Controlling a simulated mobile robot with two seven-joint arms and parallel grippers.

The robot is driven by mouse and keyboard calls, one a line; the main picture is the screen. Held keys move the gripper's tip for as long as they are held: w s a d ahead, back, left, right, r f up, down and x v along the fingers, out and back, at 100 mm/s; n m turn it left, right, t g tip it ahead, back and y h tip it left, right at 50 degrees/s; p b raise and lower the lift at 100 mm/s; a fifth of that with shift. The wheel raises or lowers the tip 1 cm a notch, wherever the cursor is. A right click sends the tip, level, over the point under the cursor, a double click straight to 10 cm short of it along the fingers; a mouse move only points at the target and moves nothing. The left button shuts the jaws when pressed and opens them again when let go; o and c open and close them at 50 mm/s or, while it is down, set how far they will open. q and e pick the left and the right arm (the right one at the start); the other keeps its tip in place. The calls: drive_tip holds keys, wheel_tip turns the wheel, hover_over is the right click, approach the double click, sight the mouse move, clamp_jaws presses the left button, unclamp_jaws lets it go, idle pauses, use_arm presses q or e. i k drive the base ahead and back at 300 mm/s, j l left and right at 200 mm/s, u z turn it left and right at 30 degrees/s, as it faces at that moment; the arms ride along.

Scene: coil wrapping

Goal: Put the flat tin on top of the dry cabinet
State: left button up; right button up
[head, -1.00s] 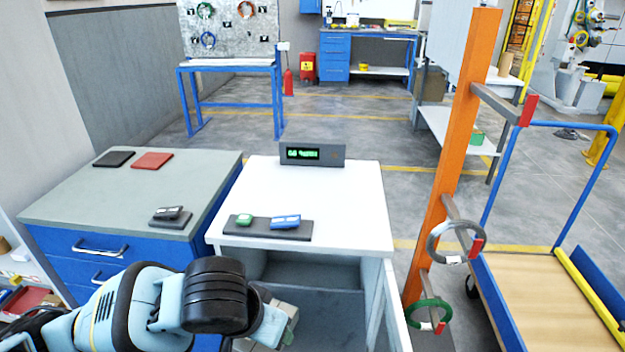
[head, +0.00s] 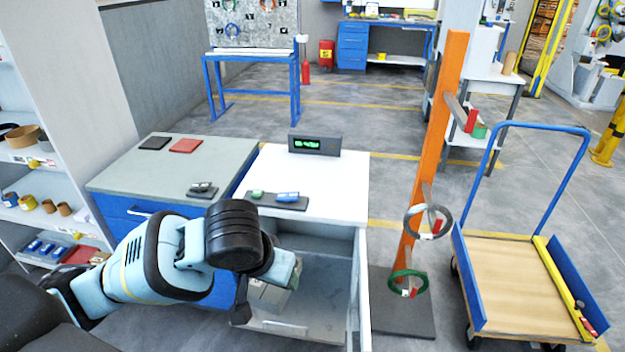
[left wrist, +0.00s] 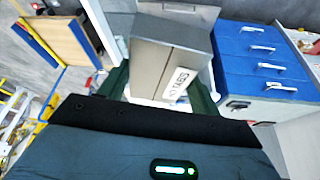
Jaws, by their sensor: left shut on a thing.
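My left gripper (head: 282,275) is shut on the flat tin, a grey-beige box (head: 268,296), in front of the dry cabinet and below its top. In the left wrist view the tin (left wrist: 165,60) sits between the dark green fingers, with a printed white label facing the camera. The arm hides part of the tin in the head view. The dry cabinet has a white top (head: 335,185) and an open front with a grey inside. A display unit (head: 315,144) with green characters stands at the back of its top. My right gripper is not in view.
A dark tray with green and blue items (head: 277,200) lies at the front left of the white top; the top's middle and right are clear. A blue drawer cabinet (head: 140,208) adjoins on the left. An orange post (head: 440,140) with coils and a trolley (head: 520,285) stand right.

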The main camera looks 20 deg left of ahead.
sight(306, 174)
drive_tip(key=l+u, duration=0.25)
drive_tip(key=l, duration=0.55)
drive_tip(key=i+l+u, duration=0.15)
drive_tip(key=l, duration=0.2)
drive_tip(key=i+l+u, duration=0.1)
drive_tip(key=l, duration=0.3)
drive_tip(key=i+l+u, duration=0.15)
drive_tip(key=i+l, duration=0.15)
drive_tip(key=i+l+u, duration=0.15)
drive_tip(key=i+l, duration=0.15)
drive_tip(key=l, duration=0.2)
drive_tip(key=i+l+u, duration=0.2)
drive_tip(key=l, duration=0.2)
